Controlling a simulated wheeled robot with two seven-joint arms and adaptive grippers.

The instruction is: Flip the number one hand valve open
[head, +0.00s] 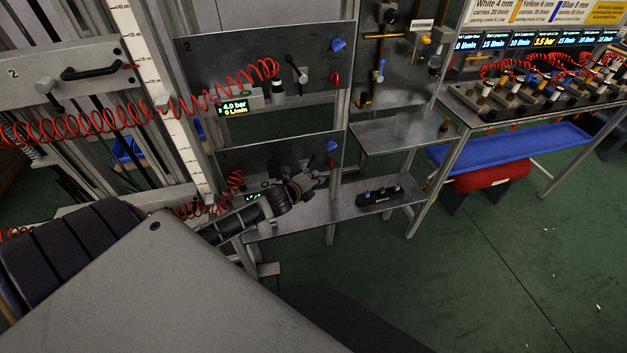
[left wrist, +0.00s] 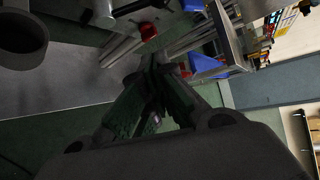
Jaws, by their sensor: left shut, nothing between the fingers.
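The upper grey panel (head: 225,65), marked 2, carries a black-handled valve (head: 297,72), a blue knob (head: 337,45) and a red knob (head: 334,78). A lower grey panel (head: 270,158) has a blue knob (head: 331,146) and a small red part below it; its number is not readable. My left gripper (head: 314,182) is in front of the lower panel's bottom right, and covers whatever fitting is behind it. In the left wrist view its fingers (left wrist: 157,75) come together, shut and empty. A red knob (left wrist: 148,32) is beyond the fingertips there. My right gripper is not in view.
A metal shelf (head: 345,207) below the lower panel holds a black block (head: 380,196) with small coloured knobs. A red coiled hose (head: 120,112) spans the left side. A blue tray (head: 520,150) and red tank (head: 490,176) stand right. The green floor is mostly open.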

